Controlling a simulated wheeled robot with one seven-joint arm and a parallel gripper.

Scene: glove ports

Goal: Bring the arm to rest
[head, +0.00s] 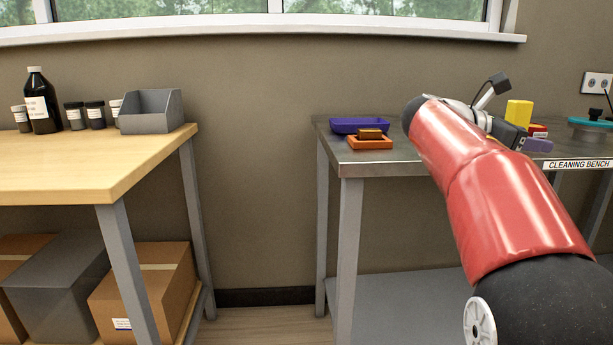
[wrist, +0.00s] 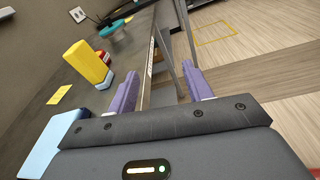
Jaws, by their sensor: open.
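My arm reaches from the lower right over the steel bench marked "CLEANING BENCH" (head: 430,156) in the head view. My gripper (head: 532,143) is at the bench's front edge, its purple fingers turned to the right. In the wrist view my gripper (wrist: 160,80) shows its two purple fingers apart with nothing held between them. The bench's front edge runs between the fingers in that view. Whether the fingers touch the bench is unclear.
A yellow block (head: 518,113) stands just behind my gripper; it also shows left of the fingers in the wrist view (wrist: 87,62). A teal-rimmed item (head: 590,124) is farther right. A purple tray (head: 358,126) and an orange tray (head: 370,143) sit left. A gap separates the wooden table (head: 80,165).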

